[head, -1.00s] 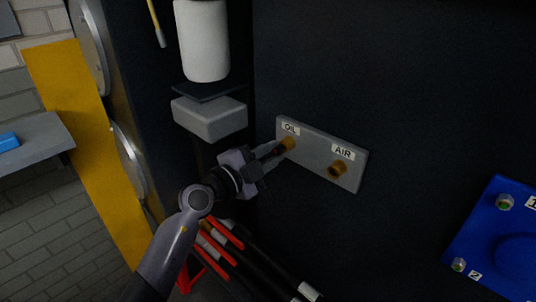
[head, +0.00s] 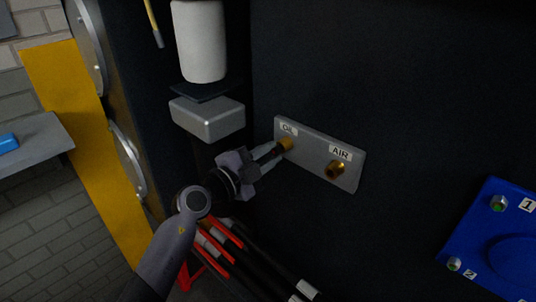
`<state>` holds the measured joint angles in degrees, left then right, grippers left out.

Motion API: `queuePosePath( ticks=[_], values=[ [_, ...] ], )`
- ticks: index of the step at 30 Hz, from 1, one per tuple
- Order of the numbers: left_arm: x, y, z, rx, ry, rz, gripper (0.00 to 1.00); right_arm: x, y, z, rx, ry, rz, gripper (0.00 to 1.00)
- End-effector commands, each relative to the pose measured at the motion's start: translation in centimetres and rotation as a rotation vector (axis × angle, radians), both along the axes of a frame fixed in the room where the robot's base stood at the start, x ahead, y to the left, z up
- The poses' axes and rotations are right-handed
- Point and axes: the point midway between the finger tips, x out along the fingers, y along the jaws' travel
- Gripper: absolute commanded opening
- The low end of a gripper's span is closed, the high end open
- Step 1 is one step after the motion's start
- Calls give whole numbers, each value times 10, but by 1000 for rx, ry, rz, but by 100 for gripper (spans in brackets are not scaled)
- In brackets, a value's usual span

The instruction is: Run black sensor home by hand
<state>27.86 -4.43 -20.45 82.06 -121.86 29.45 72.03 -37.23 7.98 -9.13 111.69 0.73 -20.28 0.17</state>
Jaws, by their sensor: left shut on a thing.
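A grey plate (head: 313,157) on the dark chassis wall carries two brass ports, labelled OIL and AIR. My left gripper (head: 277,151) reaches in from the lower left, with its fingertips right at the brass OIL port (head: 286,145). It is shut on a small dark part, which I take to be the black sensor; the fingers hide most of it. The part lines up with the OIL port, but I cannot tell how deep it sits. The AIR port (head: 335,168) is open and empty. My right gripper is not in view.
A white cylinder (head: 199,42) and a grey block (head: 207,118) are above the left gripper. Red-ended black rods (head: 228,236) lie below it. A blue cover with numbered bolts (head: 495,245) is at the lower right. A grey bench (head: 35,147) stands at the left.

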Motion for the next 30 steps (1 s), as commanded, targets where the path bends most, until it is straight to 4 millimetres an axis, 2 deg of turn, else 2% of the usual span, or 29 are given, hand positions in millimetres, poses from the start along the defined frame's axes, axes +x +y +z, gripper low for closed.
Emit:
queuePosePath(
  ticks=[24,30],
  values=[
    [2,-1,-4,6,4,2,0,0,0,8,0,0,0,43],
    [3,0,-4,133,-120,1,0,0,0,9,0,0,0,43]
  ],
)
